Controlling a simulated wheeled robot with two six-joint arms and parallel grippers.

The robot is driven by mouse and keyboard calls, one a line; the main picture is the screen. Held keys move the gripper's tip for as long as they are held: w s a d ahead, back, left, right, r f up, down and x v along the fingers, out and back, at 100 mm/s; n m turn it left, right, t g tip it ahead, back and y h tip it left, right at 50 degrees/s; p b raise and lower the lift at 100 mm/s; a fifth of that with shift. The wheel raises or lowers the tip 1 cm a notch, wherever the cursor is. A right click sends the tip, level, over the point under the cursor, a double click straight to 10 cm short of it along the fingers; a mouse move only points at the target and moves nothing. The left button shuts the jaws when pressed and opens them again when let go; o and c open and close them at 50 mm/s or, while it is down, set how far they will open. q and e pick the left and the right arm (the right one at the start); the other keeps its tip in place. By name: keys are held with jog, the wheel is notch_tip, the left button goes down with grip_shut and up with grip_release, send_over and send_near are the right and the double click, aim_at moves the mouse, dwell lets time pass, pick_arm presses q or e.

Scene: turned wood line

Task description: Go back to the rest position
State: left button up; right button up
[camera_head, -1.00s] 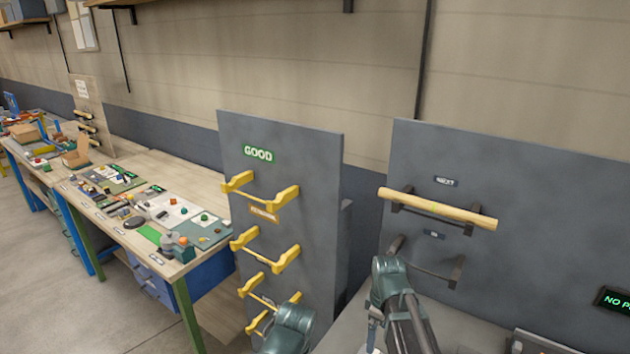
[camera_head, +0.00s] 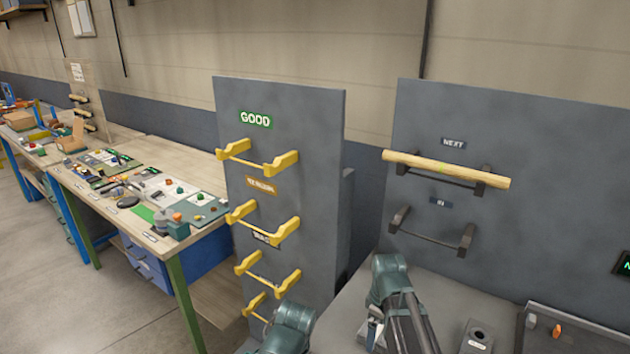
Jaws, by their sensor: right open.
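My right gripper (camera_head: 372,334) shows small and pale at the bottom centre, below a teal and black arm link of mine. It is open, and no object shows in it. It is well below the grey panel's hooks. My left arm shows only as a teal joint at the bottom edge; its gripper is out of view. A turned wood rod (camera_head: 445,169) lies across the two dark upper hooks under the NEXT label (camera_head: 453,144). The lower dark hooks (camera_head: 433,234) by the IN label are empty.
A grey GOOD panel (camera_head: 325,150) carries several pairs of empty yellow hooks (camera_head: 257,162). A wooden workbench (camera_head: 190,168) with small parts stands at the left. A dark tray-like fixture (camera_head: 575,335) with an orange knob and a small grey block (camera_head: 478,338) sit at lower right.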

notch_tip(320, 180, up, 10)
jog(key=p, duration=1)
jog(key=shift+a+f, duration=0.15)
jog(key=shift+a, duration=0.25)
jog(key=shift+s, duration=0.1)
